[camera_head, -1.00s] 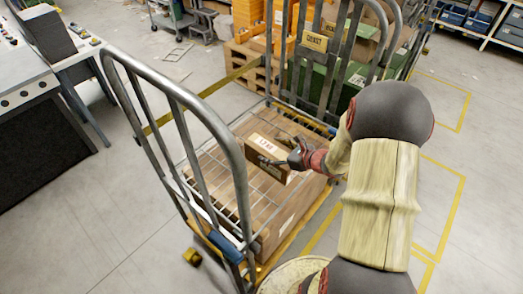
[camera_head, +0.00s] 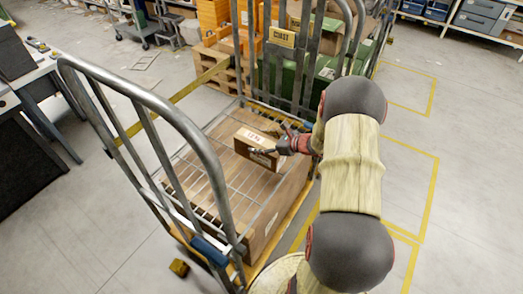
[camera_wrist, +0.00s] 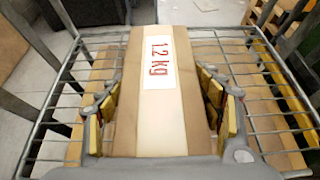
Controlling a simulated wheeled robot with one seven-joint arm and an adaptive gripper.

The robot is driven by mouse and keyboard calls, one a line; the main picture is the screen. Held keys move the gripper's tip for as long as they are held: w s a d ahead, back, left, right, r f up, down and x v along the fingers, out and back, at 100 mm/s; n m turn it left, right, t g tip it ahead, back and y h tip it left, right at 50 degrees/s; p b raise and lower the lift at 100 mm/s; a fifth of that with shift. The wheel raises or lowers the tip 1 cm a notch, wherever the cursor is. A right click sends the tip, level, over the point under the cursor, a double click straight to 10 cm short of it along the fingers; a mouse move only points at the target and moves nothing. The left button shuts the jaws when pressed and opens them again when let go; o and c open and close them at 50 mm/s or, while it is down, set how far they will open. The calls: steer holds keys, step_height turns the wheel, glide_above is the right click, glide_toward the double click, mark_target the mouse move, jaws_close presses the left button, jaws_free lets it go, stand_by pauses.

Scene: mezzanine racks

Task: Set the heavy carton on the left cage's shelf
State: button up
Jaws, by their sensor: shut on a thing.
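The carton (camera_head: 256,150) is a brown box with a pale strip and a white label. In the wrist view the carton (camera_wrist: 160,120) shows a red "1.2 kg" on that label. My gripper (camera_head: 281,148) is shut on it, with padded fingers against both long sides in the wrist view (camera_wrist: 160,88). The carton is over the wire shelf (camera_head: 205,168) of the left roll cage (camera_head: 187,100). The shelf wires (camera_wrist: 240,50) also show on both sides of it in the wrist view. I cannot tell whether its underside touches the wires.
A large brown box (camera_head: 270,215) is below the wire shelf. Tubular rails stand at the cage's near left and back. The shelf around the carton is clear.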

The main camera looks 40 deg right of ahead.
steer(key=w+f, duration=0.1)
steer(key=f, duration=0.1)
steer(key=w+d+f+b, duration=0.1)
steer(key=w, duration=0.1)
steer(key=w+d+f, duration=0.1)
steer(key=f, duration=0.1)
steer(key=shift+w+d+f+b, duration=0.15)
steer(key=shift+d+f+b, duration=0.1)
steer(key=shift+f+b, duration=0.75)
steer(key=shift+f, duration=0.75)
steer(key=shift+f, duration=0.2)
steer(key=o, duration=2.1)
steer(key=shift+f, duration=0.1)
steer(key=shift+s+r, duration=0.25)
steer(key=p+v, duration=0.2)
steer(key=v, duration=0.9)
steer(key=shift+p, duration=0.35)
steer(key=shift+s+d+r, duration=0.1)
steer(key=shift+s, duration=0.25)
